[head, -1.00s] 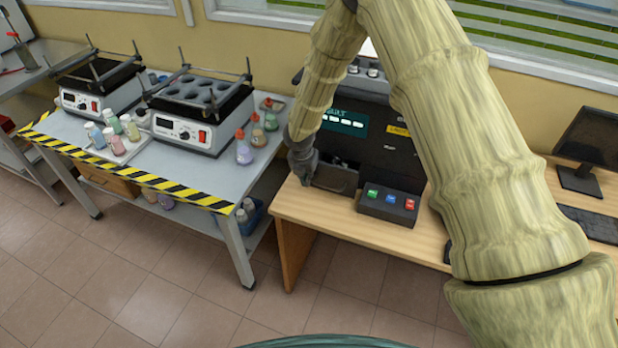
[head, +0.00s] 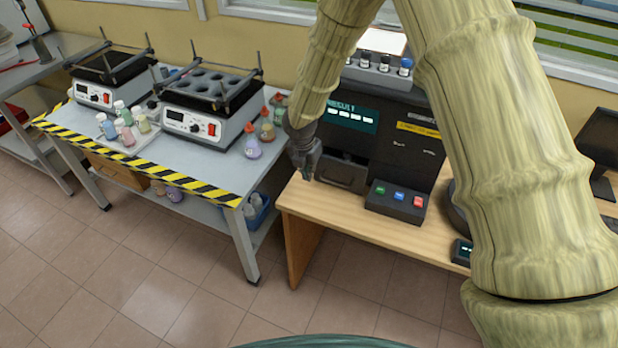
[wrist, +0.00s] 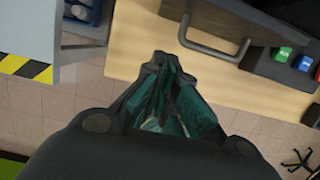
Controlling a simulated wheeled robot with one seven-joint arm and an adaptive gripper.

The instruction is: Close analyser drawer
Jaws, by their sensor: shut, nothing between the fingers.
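The dark analyser (head: 408,130) stands on the wooden desk, with a lit result screen on its front. Its drawer (head: 343,174) sits low at the left of the front, with a handle bar; it appears nearly flush, but I cannot tell whether it is fully in. In the wrist view the drawer's handle (wrist: 212,52) is a grey bar just beyond my fingers. My gripper (head: 307,172) is shut and empty, just left of and in front of the drawer. In the wrist view my gripper (wrist: 160,62) points toward the desk, left of the handle.
A button box (head: 397,200) with green, blue and red buttons sits right of the drawer. A grey bench (head: 150,160) with shakers and bottles stands to the left, across a narrow gap. The desk (head: 330,212) is bare in front of the drawer.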

